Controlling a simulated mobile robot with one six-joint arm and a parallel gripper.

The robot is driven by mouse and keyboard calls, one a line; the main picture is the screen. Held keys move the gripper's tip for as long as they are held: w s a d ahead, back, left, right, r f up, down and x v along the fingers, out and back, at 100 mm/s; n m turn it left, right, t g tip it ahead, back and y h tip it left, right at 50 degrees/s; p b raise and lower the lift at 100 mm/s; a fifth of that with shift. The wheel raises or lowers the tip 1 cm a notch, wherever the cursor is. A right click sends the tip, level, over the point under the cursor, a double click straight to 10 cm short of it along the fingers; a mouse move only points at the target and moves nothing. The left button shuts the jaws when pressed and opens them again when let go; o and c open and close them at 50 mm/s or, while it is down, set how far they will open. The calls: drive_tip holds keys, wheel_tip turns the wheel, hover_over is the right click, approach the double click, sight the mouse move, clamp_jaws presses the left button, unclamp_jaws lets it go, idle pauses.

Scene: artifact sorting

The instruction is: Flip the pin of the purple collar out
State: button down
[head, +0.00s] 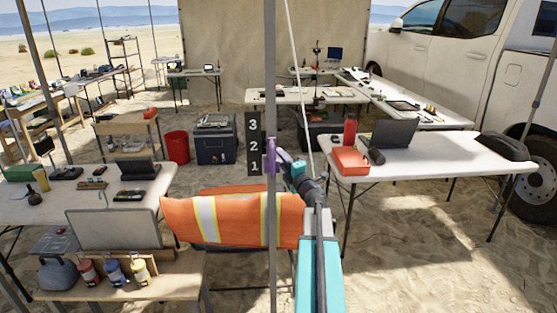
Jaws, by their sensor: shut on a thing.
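The purple collar (271,150) sits around the grey upright pole (271,60), beside a dark plate numbered 3, 2, 1 (254,143). A purple part of it sticks out to the right, toward my gripper (288,167). My gripper is at the collar's right side, shut on that purple part, at about the height of the number 1. The fingertips are small and partly hidden, so the pin itself cannot be made out, nor which way it points. My teal and dark arm reaches up from the bottom, just right of the pole.
An orange vest (235,218) hangs behind the pole, left of my arm. White tables stand left (150,190) and right (440,158); the right one holds a red box (350,161) and laptop (393,133). A thin white cord (296,70) slants down near my gripper. Open sand lies right of my arm.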

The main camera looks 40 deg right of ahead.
drive_tip(key=shift+s+d, duration=0.6)
drive_tip(key=shift+d, duration=0.2)
drive_tip(key=c, duration=1.5)
unclamp_jaws()
drive_tip(key=shift+s+d, duration=0.1)
drive_tip(key=shift+b+v, duration=1.8)
drive_tip(key=shift+v, duration=5.1)
